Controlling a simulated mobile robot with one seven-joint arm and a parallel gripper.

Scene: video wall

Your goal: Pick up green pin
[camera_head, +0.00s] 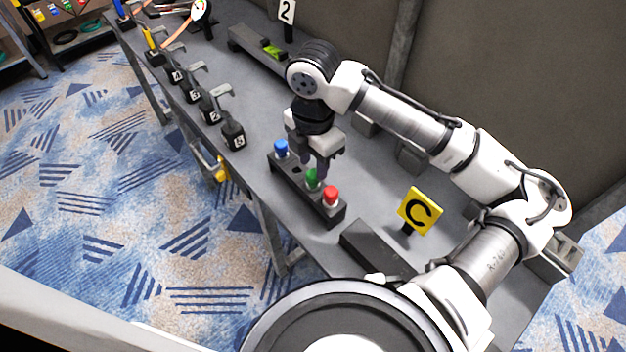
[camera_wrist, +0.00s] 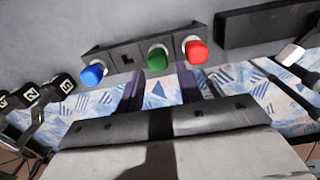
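The green pin (camera_head: 312,179) stands upright in a dark block (camera_head: 288,181), between a blue pin (camera_head: 281,148) and a red pin (camera_head: 331,196). An empty square slot lies between the blue and green pins. My gripper (camera_head: 316,172) points down close to the green pin and partly overlaps it in the head view. In the wrist view my gripper (camera_wrist: 160,82) is open, with two dark fingers spread apart. The green pin (camera_wrist: 158,60) shows beyond the gap between them, apparently not gripped. Whether a finger touches it cannot be told.
The red pin (camera_wrist: 196,50) is close beside the green one. A yellow "C" sign (camera_head: 420,211) and a dark block (camera_head: 378,248) stand nearby on the grey table (camera_head: 305,236). Several numbered black holders (camera_head: 233,136) line the table's left edge.

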